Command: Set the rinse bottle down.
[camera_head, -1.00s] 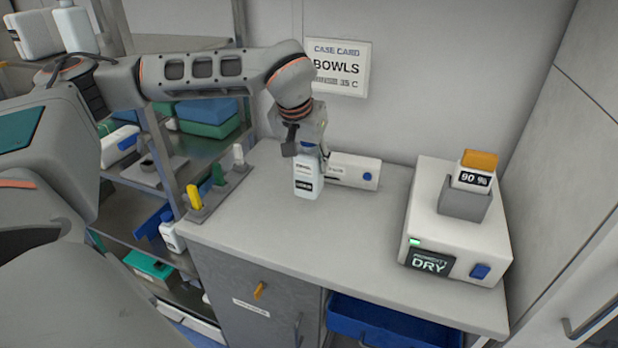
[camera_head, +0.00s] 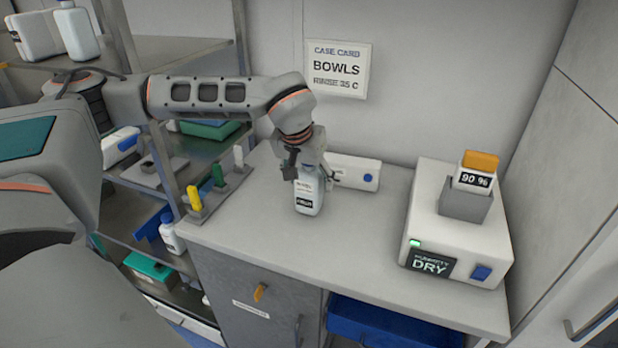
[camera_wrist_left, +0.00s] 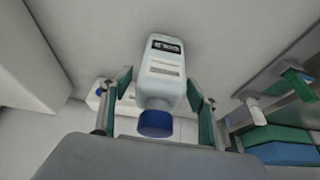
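The rinse bottle (camera_head: 308,193) is white with a dark label. It appears to stand upright on the grey counter (camera_head: 350,238), near its back left. My left gripper (camera_head: 311,177) is above it, pointing down, with its fingers spread on either side of the bottle. In the left wrist view the bottle (camera_wrist_left: 164,75) and its blue cap (camera_wrist_left: 155,123) sit between the two finger pads (camera_wrist_left: 159,95), with gaps visible at the sides. My right gripper is not in view.
A white box with a blue button (camera_head: 355,172) lies behind the bottle against the wall. A rack with yellow, green and white pegs (camera_head: 217,194) is at the left. A "DRY" device (camera_head: 455,235) stands at the right. The counter between is clear.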

